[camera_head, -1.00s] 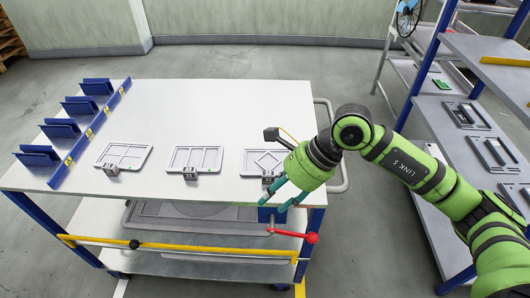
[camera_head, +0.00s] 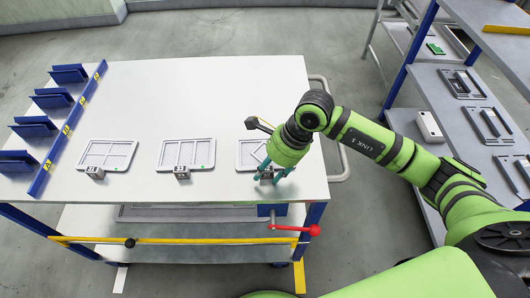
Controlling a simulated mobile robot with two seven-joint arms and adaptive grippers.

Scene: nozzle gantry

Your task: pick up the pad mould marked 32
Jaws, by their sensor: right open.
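Three flat grey pad moulds lie in a row on the white table top: a left one (camera_head: 108,154), a middle one (camera_head: 172,154) and a right one (camera_head: 247,150). Each has a small dark marked block at its front edge, on the left mould (camera_head: 95,172) and on the middle mould (camera_head: 181,171). The marks are too small to read surely. My right gripper (camera_head: 275,174) is open, with teal fingers pointing down at the block of the right mould. It hides part of that mould, and I cannot tell whether the fingers touch it. My left gripper is not in view.
A blue rack (camera_head: 68,130) with yellow labels stands along the table's left side. A red-knobbed lever (camera_head: 313,230) and a yellow bar (camera_head: 170,244) run along the front. Grey shelves (camera_head: 460,125) with parts stand at right. The table's back half is clear.

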